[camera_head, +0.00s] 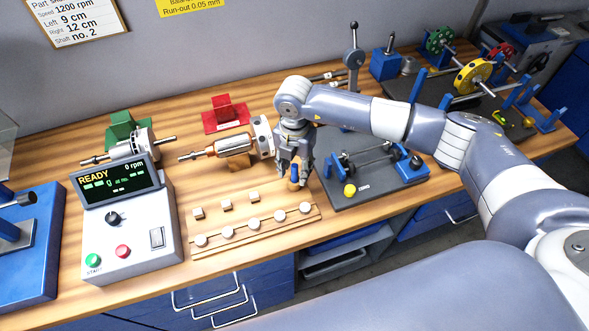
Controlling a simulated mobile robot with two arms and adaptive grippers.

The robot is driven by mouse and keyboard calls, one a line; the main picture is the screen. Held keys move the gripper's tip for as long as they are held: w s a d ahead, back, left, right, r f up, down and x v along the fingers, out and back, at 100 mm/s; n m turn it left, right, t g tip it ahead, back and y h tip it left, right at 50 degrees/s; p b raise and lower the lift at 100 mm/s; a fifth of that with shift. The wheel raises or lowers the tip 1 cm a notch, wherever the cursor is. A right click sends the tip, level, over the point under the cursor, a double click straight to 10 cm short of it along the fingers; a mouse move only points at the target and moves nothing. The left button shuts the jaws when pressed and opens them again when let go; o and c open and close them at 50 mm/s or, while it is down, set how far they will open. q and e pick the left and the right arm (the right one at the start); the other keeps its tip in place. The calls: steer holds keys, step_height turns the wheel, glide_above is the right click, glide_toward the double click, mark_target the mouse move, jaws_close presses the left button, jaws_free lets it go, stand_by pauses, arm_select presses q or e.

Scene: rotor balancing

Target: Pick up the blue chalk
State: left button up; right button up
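My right gripper (295,173) points down at the bench, between the row of white discs and the dark grey mat. A small blue piece (297,170), which looks like the blue chalk, shows at its fingertips, with a tan-orange piece just below. The fingers cover much of it, and I cannot tell whether they are shut on it or only around it. My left gripper is not in view.
A copper-wound rotor (232,144) lies left of my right gripper. The wooden rack (258,238) with several white discs is in front. A dark mat (375,194) with a blue-ended stand is to the right. The balancing console (130,235) stands at left.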

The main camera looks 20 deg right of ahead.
steer(key=shift+f, duration=0.9)
jaws_close()
steer(key=shift+r, duration=0.15)
steer(key=shift+r+b, duration=0.45)
steer(key=shift+r, duration=0.05)
step_height(320, 180, up, 2)
steer(key=shift+r+b, duration=0.1)
steer(key=shift+b, duration=0.65)
steer(key=s+d+r+b, duration=0.1)
steer(key=s+d+b, duration=0.55)
steer(key=s, duration=0.65)
step_height(320, 180, up, 7)
steer(key=d+p, duration=0.1)
steer(key=p, duration=0.3)
steer(key=shift+s+d+f+p, duration=0.15)
steer(key=shift+s+d+p, duration=0.15)
steer(key=shift+d+p, duration=0.1)
